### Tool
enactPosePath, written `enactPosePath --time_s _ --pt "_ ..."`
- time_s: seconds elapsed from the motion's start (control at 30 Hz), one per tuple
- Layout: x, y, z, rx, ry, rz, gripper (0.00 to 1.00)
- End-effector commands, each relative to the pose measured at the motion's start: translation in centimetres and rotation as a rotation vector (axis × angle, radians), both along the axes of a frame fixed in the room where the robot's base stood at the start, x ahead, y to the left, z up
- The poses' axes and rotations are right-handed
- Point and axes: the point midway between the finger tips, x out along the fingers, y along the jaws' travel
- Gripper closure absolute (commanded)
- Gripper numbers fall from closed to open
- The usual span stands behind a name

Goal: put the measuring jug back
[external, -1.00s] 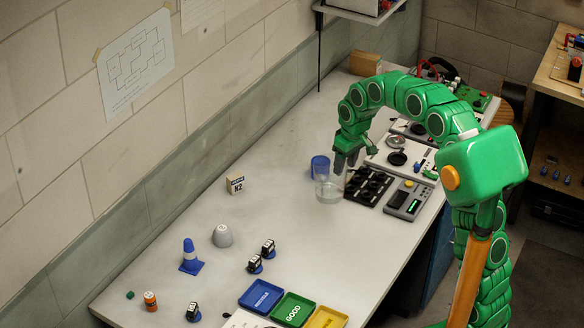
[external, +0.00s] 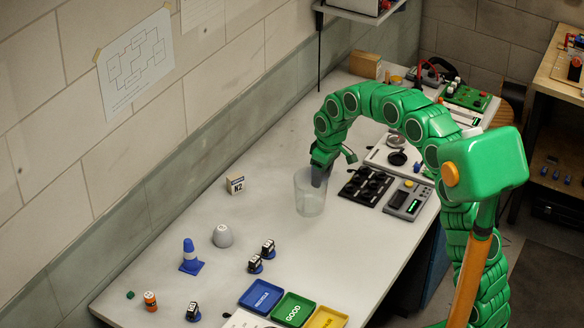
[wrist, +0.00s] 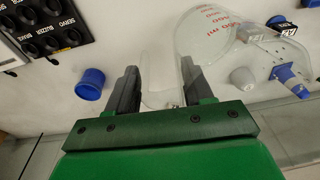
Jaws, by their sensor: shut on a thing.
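The measuring jug (external: 309,196) is clear and see-through, and stands roughly upright at the middle of the bench in the external view. In the wrist view the jug (wrist: 208,32) shows red markings, beyond the fingertips. My gripper (external: 320,174) is at its right side, pointing down. In the wrist view my gripper (wrist: 158,92) has its jaws on either side of the jug's clear handle and is shut on it. I cannot tell for sure whether the jug's base is clear of the bench.
A blue cup (wrist: 90,84) is left of the jaws in the wrist view. A black knob panel (external: 365,187) lies right of the jug. The H2 box (external: 236,184), grey dome (external: 222,236) and blue cone (external: 190,257) stand left. Bare bench (external: 150,235) lies between them and the wall.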

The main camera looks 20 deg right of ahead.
Motion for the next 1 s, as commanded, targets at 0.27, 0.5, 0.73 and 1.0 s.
enactPosePath --time_s 0.27,0.5,0.73,1.0 --pt "2.7 1.1 -1.5 0.000 -0.001 0.000 1.00" --pt "4.6 1.9 -4.0 0.001 -0.001 0.000 1.00" --pt "6.0 2.5 -6.0 0.001 0.001 0.000 1.00" --pt "6.6 2.7 -6.6 0.001 0.000 -0.001 1.00"
